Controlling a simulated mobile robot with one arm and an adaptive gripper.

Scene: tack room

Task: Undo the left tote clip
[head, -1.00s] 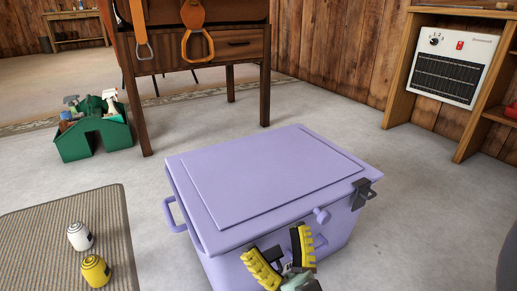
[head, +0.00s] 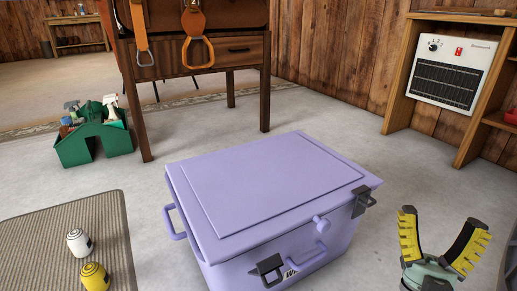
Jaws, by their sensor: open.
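The lilac tote (head: 225,245) stands on the floor with its lid (head: 270,185) down. The left tote clip (head: 268,270) is a dark grey piece on the front face, near the lower left of that side. It sticks out from the wall, and I cannot tell whether it is latched. A similar right clip (head: 363,201) sits at the lid's right corner. A lilac knob and handle (head: 318,245) lie between the clips. My gripper (head: 442,222) is open and empty, with yellow-and-black fingers pointing up, to the right of the tote and apart from both clips.
A striped mat (head: 50,240) with a white spool (head: 79,242) and a yellow spool (head: 94,276) lies at left. A green caddy (head: 95,145) and a wooden table (head: 200,55) stand behind. A heater (head: 452,72) sits in shelving at right. Bare floor surrounds the tote.

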